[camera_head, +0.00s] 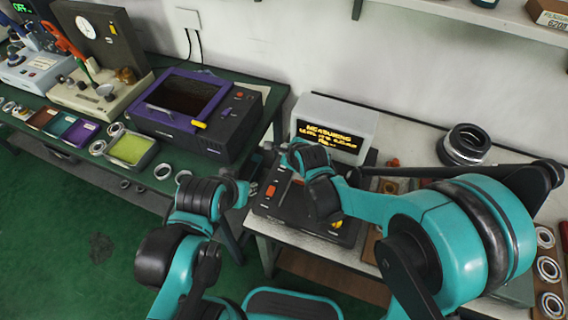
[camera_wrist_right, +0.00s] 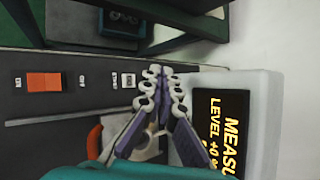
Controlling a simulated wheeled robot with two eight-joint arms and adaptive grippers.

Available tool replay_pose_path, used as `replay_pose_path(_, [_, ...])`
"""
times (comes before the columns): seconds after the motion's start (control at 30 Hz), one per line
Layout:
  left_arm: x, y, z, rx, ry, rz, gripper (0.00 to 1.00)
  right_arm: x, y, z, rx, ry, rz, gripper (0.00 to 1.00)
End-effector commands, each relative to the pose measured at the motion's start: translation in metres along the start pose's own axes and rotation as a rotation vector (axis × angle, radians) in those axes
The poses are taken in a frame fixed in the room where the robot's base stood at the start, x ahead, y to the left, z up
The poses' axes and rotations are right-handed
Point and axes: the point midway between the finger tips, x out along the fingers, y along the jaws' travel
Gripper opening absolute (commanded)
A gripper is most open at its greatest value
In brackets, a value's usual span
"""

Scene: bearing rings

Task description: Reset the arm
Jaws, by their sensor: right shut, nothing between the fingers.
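My right arm reaches in from the right over the measuring device (camera_head: 262,205), a dark box with an orange switch and a white display housing (camera_head: 350,115) with yellow text. In the right wrist view, my right gripper (camera_wrist_right: 160,72) is shut with nothing between its fingertips. It is beside the orange switch (camera_wrist_right: 44,82) and the lit display (camera_wrist_right: 222,130). A pale, partly hidden part (camera_wrist_right: 150,148) shows behind the fingers. In the head view my left gripper (camera_head: 250,187) is at the device's left edge, small and partly hidden by its wrist; its opening is unclear.
The left green bench holds a purple-framed machine (camera_head: 190,115), a yellow-green tray (camera_head: 130,148) and several loose rings. On the right bench, stacked dark rings (camera_head: 464,145) stand behind my arm, and several rings (camera_head: 548,270) lie at the right edge. A gap separates the benches.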

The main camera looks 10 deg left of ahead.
Motion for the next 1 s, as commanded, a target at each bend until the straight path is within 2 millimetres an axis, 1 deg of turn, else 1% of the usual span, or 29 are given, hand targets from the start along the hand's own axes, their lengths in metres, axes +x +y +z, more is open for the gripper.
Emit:
replay_pose_path(0.37, [0.0, 0.0, 0.0, 0.0, 0.0, 0.0, 0.31, -0.001, 0.0, 0.0, -0.002, 0.0, 0.0, 0.0])
replay_pose_path(0.47, [0.0, 0.0, 0.0, 0.0, 0.0, 0.0, 0.31, -0.009, -0.006, -0.005, -0.044, 0.01, -0.004, 0.0])
replay_pose_path(0.57, [0.0, 0.0, 0.0, 0.0, 0.0, 0.0, 0.31, -0.033, -0.019, -0.02, -0.174, 0.039, -0.011, 0.0])
replay_pose_path(0.67, [0.0, 0.0, 0.0, 0.0, 0.0, 0.0, 0.31, -0.072, -0.035, -0.046, -0.39, 0.088, -0.011, 0.0])
replay_pose_path(0.7, [0.0, 0.0, 0.0, 0.0, 0.0, 0.0, 0.31, -0.089, -0.041, -0.057, -0.49, 0.11, -0.007, 0.0])
replay_pose_path(0.77, [0.0, 0.0, 0.0, 0.0, 0.0, 0.0, 0.31, -0.116, -0.046, -0.076, -0.645, 0.144, 0.007, 0.0])
replay_pose_path(0.8, [0.0, 0.0, 0.0, 0.0, 0.0, 0.0, 0.31, -0.133, -0.048, -0.088, -0.748, 0.165, 0.018, 0.0])
replay_pose_path(0.87, [0.0, 0.0, 0.0, 0.0, 0.0, 0.0, 0.31, -0.157, -0.048, -0.106, -0.901, 0.196, 0.042, 0.0])
replay_pose_path(0.9, [0.0, 0.0, 0.0, 0.0, 0.0, 0.0, 0.31, -0.173, -0.046, -0.118, -1.001, 0.215, 0.06, 0.0])
replay_pose_path(0.97, [0.0, 0.0, 0.0, 0.0, 0.0, 0.0, 0.31, -0.196, -0.043, -0.135, -1.153, 0.241, 0.092, 0.0])
replay_pose_path(1.0, [0.0, 0.0, 0.0, 0.0, 0.0, 0.0, 0.31, -0.21, -0.038, -0.147, -1.252, 0.256, 0.118, 0.0])
